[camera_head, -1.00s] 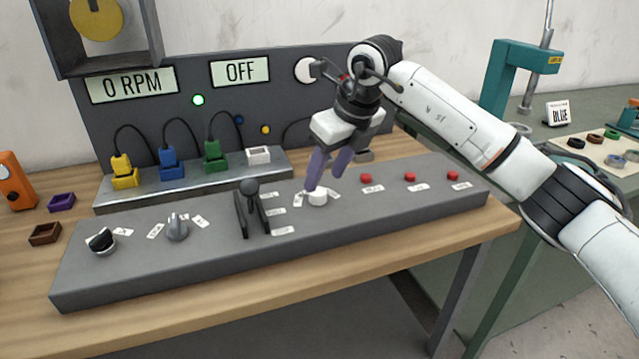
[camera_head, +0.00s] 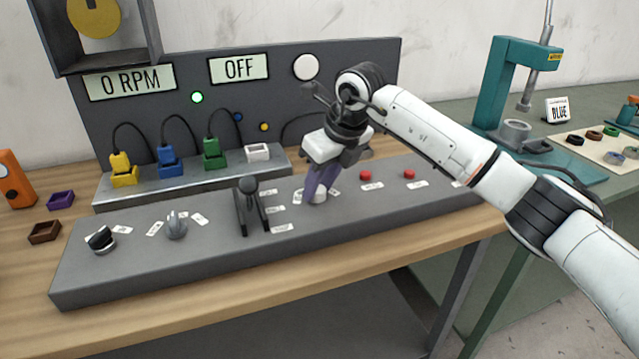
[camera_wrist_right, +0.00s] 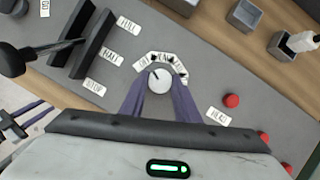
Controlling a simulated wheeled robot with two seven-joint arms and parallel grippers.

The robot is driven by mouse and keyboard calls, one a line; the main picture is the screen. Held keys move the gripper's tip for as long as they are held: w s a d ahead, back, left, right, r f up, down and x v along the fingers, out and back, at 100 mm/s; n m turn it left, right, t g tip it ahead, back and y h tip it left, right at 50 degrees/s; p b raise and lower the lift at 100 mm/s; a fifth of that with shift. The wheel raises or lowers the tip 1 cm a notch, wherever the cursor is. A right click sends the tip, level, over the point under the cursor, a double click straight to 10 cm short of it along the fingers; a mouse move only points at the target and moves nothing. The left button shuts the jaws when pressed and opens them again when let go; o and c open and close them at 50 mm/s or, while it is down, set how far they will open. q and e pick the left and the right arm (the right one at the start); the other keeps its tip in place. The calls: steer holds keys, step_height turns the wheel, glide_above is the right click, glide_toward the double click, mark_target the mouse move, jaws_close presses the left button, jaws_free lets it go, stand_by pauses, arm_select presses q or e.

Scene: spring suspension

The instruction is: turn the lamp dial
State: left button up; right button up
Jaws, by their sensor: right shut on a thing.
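The lamp dial is a small white round knob (camera_head: 321,197) on the grey control console, with several small labels around it. In the right wrist view the dial (camera_wrist_right: 158,79) sits between my purple fingertips, with a dark mark on its top. My right gripper (camera_head: 316,189) points down at the dial and is shut on it; its fingers hide part of it in the head view. A round white lamp (camera_head: 305,67) is on the back panel. Purple and dark parts at the lower left of the right wrist view look like my left gripper (camera_wrist_right: 30,118); its jaws are unclear.
A black lever (camera_head: 249,205) stands left of the dial, and red buttons (camera_head: 365,175) are to its right. A grey knob (camera_head: 176,226) and a black knob (camera_head: 101,240) are further left. Displays read "0 RPM" (camera_head: 130,82) and "OFF" (camera_head: 239,68).

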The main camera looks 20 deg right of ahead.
steer(key=shift+m, duration=0.3)
steer(key=m+h, duration=0.1)
steer(key=m, duration=0.2)
steer(key=shift+a+b, duration=0.15)
steer(key=shift+b, duration=0.2)
steer(key=m+h, duration=0.1)
steer(key=m, duration=0.1)
steer(key=shift+a+m+b, duration=0.1)
steer(key=shift+m+b, duration=0.2)
steer(key=shift+m, duration=0.1)
steer(key=shift+m+h, duration=0.6)
steer(key=shift+m, duration=0.4)
steer(key=shift+r, duration=0.1)
steer(key=shift+m, duration=0.3)
steer(key=o, duration=1)
